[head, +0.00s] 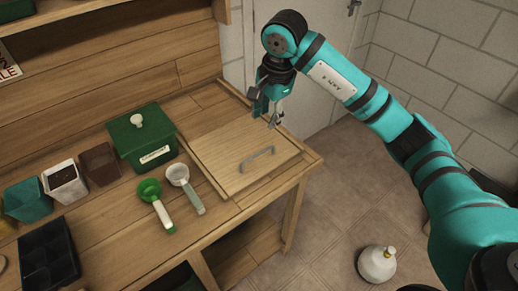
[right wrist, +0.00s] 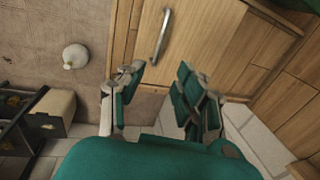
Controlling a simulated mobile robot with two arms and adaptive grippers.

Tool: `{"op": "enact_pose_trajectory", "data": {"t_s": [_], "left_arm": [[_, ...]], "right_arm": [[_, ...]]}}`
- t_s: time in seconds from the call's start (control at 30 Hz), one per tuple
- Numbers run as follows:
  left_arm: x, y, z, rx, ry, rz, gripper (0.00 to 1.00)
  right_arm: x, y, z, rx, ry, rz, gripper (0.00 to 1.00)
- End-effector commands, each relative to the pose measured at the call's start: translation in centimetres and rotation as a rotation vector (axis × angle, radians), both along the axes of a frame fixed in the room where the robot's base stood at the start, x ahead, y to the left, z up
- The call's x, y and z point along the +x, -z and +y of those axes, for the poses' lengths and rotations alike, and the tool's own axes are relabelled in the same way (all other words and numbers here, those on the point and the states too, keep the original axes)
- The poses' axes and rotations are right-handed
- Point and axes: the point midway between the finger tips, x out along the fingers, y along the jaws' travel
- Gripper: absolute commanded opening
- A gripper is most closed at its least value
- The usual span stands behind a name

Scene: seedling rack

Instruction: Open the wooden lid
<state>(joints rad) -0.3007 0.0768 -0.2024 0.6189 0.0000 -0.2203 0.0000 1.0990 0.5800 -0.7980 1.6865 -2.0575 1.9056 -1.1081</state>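The wooden lid (head: 225,155) lies flat and closed in the right end of the wooden bench, with a grey metal bar handle (head: 257,159) near its front right edge. My right gripper (head: 272,120) hangs above the lid's far right corner, apart from the handle. In the right wrist view the lid (right wrist: 205,40) and its handle (right wrist: 161,36) lie beyond the fingers. The right gripper's fingers (right wrist: 158,92) are spread with nothing between them. My left gripper is not in view.
A green lidded box (head: 141,142) stands left of the lid. A green scoop (head: 155,202) and a white scoop (head: 184,187) lie beside the lid. Several pots and a black seed tray (head: 48,258) are further left. A white bottle (head: 377,264) stands on the floor.

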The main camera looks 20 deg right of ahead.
Motion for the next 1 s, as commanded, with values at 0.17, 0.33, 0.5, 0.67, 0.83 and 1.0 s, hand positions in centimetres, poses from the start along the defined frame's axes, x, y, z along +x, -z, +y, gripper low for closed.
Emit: {"op": "enact_pose_trajectory", "data": {"t_s": [0.17, 0.33, 0.5, 0.67, 0.83, 1.0], "left_arm": [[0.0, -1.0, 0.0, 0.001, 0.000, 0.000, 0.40], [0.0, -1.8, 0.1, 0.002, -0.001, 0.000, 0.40], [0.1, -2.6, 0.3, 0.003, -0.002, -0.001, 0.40], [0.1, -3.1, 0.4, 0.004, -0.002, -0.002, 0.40], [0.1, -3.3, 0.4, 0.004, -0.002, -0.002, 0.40], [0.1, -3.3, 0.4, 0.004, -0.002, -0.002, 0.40]], "right_arm": [[0.5, 3.6, 0.3, 0.003, 0.001, 0.008, 0.34], [1.1, 7.2, 0.6, 0.004, 0.001, 0.008, 0.34], [1.8, 10.8, 0.9, 0.007, 0.001, 0.007, 0.34], [2.4, 13.4, 1.1, 0.006, 0.001, 0.003, 0.34], [2.7, 15.0, 1.2, 0.006, 0.000, 0.002, 0.34], [2.8, 15.5, 1.1, 0.005, 0.000, 0.000, 0.34]]}}
